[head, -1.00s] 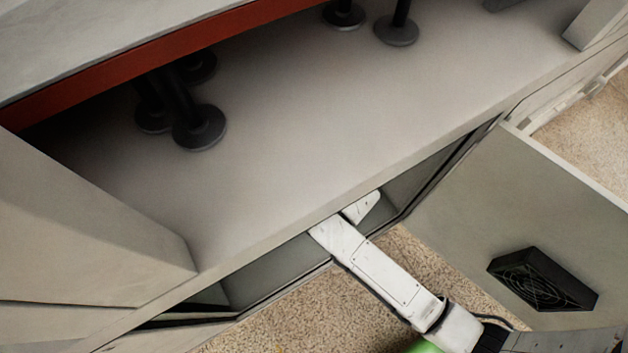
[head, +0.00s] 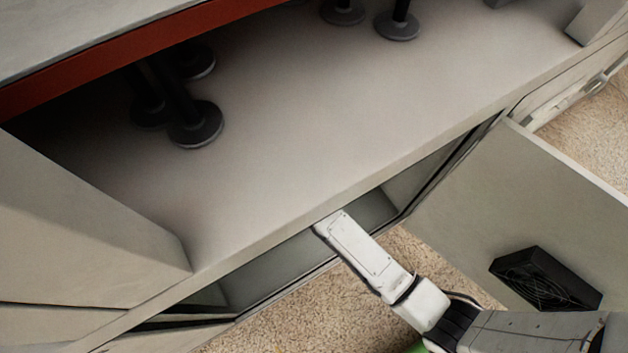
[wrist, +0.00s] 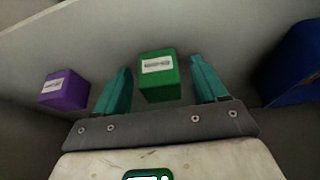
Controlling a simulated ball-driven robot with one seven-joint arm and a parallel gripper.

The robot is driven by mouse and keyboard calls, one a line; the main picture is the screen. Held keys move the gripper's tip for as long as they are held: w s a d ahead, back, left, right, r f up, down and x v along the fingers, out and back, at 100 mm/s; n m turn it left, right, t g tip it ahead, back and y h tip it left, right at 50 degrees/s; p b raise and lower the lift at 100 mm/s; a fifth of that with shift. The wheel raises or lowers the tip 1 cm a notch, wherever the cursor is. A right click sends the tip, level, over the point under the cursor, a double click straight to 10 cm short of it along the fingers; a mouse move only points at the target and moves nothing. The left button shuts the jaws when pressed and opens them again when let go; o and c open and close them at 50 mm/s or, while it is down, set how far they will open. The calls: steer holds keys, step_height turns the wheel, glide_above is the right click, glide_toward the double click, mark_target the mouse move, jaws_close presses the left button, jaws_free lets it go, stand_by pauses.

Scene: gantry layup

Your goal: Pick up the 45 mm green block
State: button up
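In the wrist view the green block (wrist: 159,78), with a white label on its face, sits ahead of my gripper (wrist: 160,84). The two teal fingers are spread wide, one to each side of the block in the picture, with a gap on both sides. My gripper is open and empty; I cannot tell how deep the block stands between the fingers. In the head view my arm reaches into the open cabinet below the worktop, and the gripper and block are hidden there.
In the wrist view a purple block (wrist: 64,90) with a label stands to the left, and a blue bin (wrist: 294,64) is at the right. In the head view the worktop (head: 300,120) overhangs the cabinet. An open door (head: 520,190) with a black vent stands at the right.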

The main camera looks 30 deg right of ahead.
steer(key=c, duration=1)
steer(key=shift+r, duration=0.15)
